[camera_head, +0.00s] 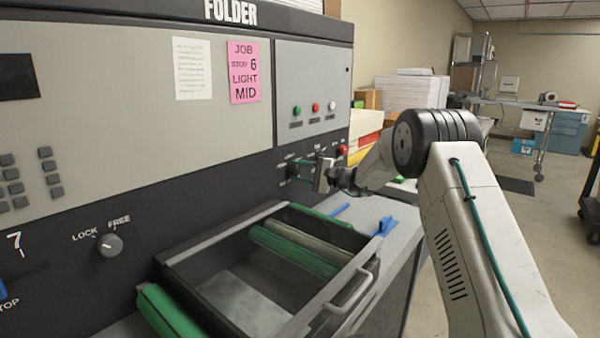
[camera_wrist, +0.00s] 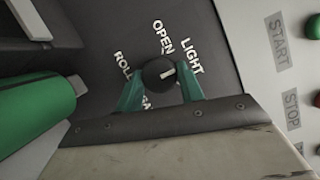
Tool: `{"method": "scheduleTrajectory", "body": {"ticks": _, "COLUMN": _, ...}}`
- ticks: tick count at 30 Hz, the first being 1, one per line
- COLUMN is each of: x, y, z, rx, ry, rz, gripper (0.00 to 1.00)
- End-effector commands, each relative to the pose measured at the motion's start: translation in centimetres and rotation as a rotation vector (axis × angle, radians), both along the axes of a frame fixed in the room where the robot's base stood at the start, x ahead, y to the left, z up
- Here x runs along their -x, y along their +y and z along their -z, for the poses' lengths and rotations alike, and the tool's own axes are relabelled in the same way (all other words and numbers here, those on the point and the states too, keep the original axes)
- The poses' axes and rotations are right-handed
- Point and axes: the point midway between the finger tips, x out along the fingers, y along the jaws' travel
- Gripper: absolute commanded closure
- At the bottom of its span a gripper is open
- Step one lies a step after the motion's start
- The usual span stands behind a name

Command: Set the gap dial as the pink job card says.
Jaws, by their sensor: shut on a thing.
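A round dark dial (camera_wrist: 159,73) with a short white pointer mark sits on the dark panel. Words around it read "ROLL", "OPEN" and "LIGHT"; another is partly hidden by my gripper. The mark points to the right in the wrist view, towards the side where "LIGHT" is printed. My gripper (camera_wrist: 160,90) is shut on this dial, one green finger on each side. In the head view my gripper (camera_head: 308,175) is at the dark panel below the buttons.
A black-framed tray (camera_head: 328,312) with green rollers juts out below, left of my arm. A LOCK/FREE knob (camera_head: 109,244) is at lower left. Green, red and white buttons (camera_head: 315,107) are above my gripper. A red button (camera_head: 342,150) is close beside my arm.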

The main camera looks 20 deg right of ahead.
Motion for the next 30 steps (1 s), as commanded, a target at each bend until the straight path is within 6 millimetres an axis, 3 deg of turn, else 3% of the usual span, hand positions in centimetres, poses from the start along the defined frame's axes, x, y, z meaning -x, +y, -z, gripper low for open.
{"method": "scheduleTrajectory", "body": {"ticks": 8, "x": 0.0, "y": -0.1, "z": 0.1, "rx": 0.0, "ry": 0.002, "rz": 0.001, "gripper": 0.85}}
{"method": "scheduleTrajectory", "body": {"ticks": 9, "x": 0.0, "y": -0.1, "z": 0.1, "rx": 0.0, "ry": 0.002, "rz": 0.001, "gripper": 0.54}}
{"method": "scheduleTrajectory", "body": {"ticks": 11, "x": 0.0, "y": -0.1, "z": 0.1, "rx": 0.0, "ry": 0.002, "rz": 0.001, "gripper": 0.41}}
{"method": "scheduleTrajectory", "body": {"ticks": 21, "x": 0.2, "y": -0.4, "z": 0.1, "rx": 0.001, "ry": 0.001, "rz": 0.002, "gripper": 0.41}}
{"method": "scheduleTrajectory", "body": {"ticks": 30, "x": 2.8, "y": -4.4, "z": 0.4, "rx": 0.001, "ry": 0.002, "rz": 0.004, "gripper": 0.41}}
